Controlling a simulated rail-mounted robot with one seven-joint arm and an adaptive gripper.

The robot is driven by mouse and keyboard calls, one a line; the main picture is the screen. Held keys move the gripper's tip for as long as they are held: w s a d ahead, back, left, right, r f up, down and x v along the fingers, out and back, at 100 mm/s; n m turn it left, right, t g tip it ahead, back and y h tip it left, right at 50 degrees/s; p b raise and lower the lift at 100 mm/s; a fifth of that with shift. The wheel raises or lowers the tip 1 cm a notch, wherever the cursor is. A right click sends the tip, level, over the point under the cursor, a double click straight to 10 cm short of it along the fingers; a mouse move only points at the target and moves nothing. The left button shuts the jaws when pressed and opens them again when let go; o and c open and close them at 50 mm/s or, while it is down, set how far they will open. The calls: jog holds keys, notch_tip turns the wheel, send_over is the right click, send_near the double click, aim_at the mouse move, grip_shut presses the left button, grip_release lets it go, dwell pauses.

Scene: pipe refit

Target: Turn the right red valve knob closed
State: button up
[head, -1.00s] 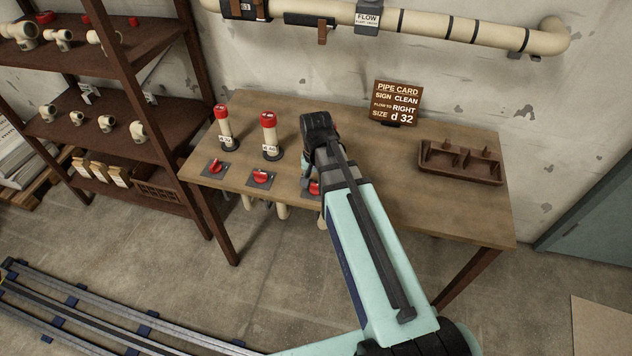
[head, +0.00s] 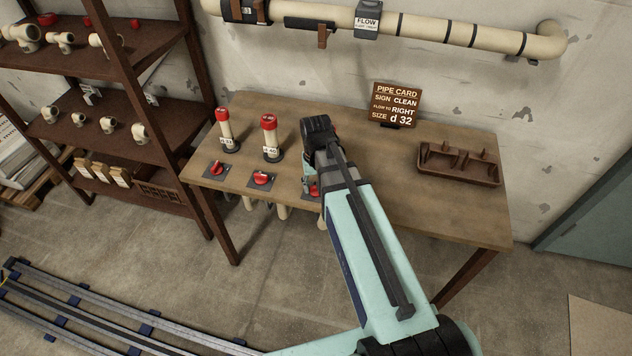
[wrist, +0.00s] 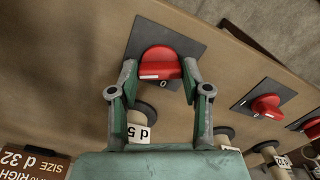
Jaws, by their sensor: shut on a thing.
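The right red valve knob (wrist: 160,62) sits on a dark square plate (wrist: 190,46) on the bench. In the wrist view a white mark shows on its lower edge, with a 0 on the plate below it. My gripper (wrist: 159,70) has one finger on each side of the knob and is shut on it. In the head view my gripper (head: 310,187) is low at the bench's front edge, and my arm hides most of this knob. The middle red knob (head: 262,178) and left red knob (head: 217,168) stand to its left.
Two red-capped pipe stubs (head: 270,137) stand behind the left and middle knobs. A pipe card (head: 396,104) and a brown divided tray (head: 459,164) are on the bench (head: 450,215) to the right. A shelf rack (head: 130,103) stands at left. The right front of the bench is clear.

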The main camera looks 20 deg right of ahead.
jog(key=n+p, duration=0.1)
jog(key=n, duration=0.5)
jog(key=n+p, duration=0.1)
jog(key=n, duration=0.5)
jog(key=shift+n, duration=0.4)
dwell(0.3)
jog(key=o, duration=1.2)
jog(key=shift+c, duration=0.2)
jog(key=shift+r, duration=0.1)
notch_tip(320, 180, up, 12)
